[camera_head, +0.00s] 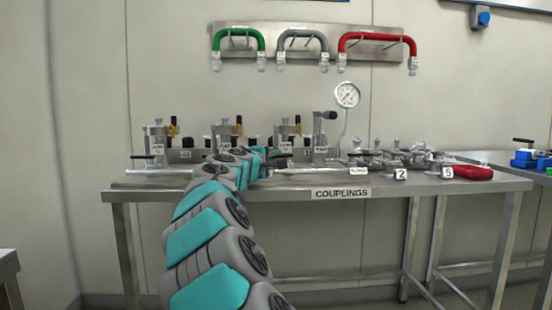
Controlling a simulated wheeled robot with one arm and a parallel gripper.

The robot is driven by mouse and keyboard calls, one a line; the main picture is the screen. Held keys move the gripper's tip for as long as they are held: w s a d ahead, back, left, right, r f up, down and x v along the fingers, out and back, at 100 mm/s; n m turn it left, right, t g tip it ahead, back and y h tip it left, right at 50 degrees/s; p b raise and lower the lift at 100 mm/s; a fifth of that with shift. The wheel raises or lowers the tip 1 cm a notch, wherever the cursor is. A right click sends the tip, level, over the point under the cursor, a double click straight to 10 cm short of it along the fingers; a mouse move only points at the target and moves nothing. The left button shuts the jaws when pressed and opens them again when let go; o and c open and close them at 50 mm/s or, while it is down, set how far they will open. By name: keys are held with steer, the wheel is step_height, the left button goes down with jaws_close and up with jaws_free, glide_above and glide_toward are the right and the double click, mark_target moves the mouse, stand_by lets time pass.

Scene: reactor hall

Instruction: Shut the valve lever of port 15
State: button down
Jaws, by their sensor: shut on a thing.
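A steel table with a "COUPLINGS" label bears several valve ports along its back. A black lever (143,157) shows at the left port. My gripper (280,157) is low in front of the right port, small and partly hidden by my teal and grey arm. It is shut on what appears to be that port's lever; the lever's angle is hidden.
A pressure gauge (347,95) stands behind the table. Metal couplings, number tags "2" (400,174) and "5" (447,172) and a red object (473,172) lie on the right. Green (238,36), grey (302,37) and red (377,38) hoses hang above.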

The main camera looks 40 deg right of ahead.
steer(key=shift+w+g, duration=0.1)
steer(key=shift+g, duration=0.2)
steer(key=c, duration=1.2)
jaws_free()
steer(key=shift+b+v, duration=0.3)
steer(key=shift+v, duration=3.6)
steer(key=shift+f, duration=0.1)
